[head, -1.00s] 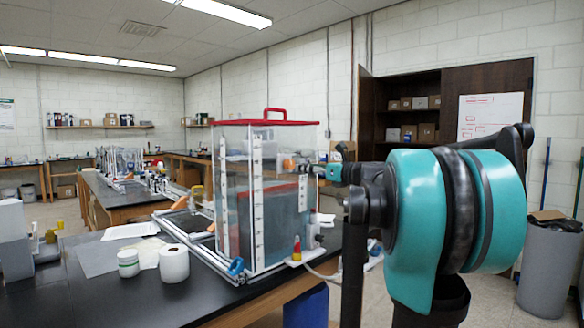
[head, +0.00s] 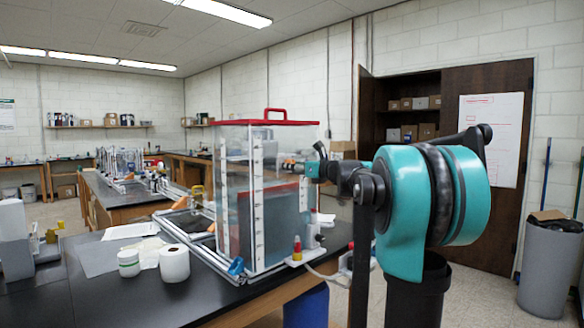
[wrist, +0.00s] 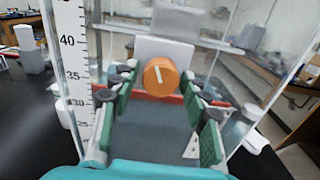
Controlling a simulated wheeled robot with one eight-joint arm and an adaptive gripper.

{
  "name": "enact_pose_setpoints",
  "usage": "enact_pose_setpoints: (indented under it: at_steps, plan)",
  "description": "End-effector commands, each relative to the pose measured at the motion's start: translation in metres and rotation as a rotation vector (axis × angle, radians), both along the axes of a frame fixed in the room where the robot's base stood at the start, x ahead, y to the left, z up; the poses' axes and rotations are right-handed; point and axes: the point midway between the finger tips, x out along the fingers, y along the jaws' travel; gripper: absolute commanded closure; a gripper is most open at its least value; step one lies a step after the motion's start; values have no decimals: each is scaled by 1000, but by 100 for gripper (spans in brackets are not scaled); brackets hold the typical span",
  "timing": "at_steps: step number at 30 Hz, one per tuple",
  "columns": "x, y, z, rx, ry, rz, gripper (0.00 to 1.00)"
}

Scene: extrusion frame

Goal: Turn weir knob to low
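The weir knob (wrist: 161,77) is a round orange dial with a short white mark, nearly upright and tilted slightly left at its top in the wrist view. It sits in front of a pale grey block on the clear tank. My gripper (wrist: 159,80) is open, with one green-padded finger on each side of the knob. Whether the pads touch it I cannot tell; gaps seem to show on both sides. In the head view, my gripper (head: 306,170) is at the tank's right side, and the orange knob (head: 288,165) shows just left of it.
The clear tank (head: 232,190) with a red lid and white scale strips stands on the black bench (head: 110,285). A small bottle with red and yellow parts (head: 297,248) stands below my gripper.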

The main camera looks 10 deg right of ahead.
Motion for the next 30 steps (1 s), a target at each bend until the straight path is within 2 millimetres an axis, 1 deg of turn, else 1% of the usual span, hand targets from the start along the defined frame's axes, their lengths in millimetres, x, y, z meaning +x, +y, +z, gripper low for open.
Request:
enact_pose_setpoints:
  at_steps: [1,6,9,15,20,26,30]
  plan:
    - [0,0,0,0,0,0,64]
    - [0,0,0,0,0,0,85]
    - [0,0,0,0,0,0,96]
    - [0,0,0,-11,-8,0,96]
    - [0,0,0,-55,-40,0,96]
    - [0,-1,0,-162,-118,0,96]
    - [0,-1,0,-264,-192,0,96]
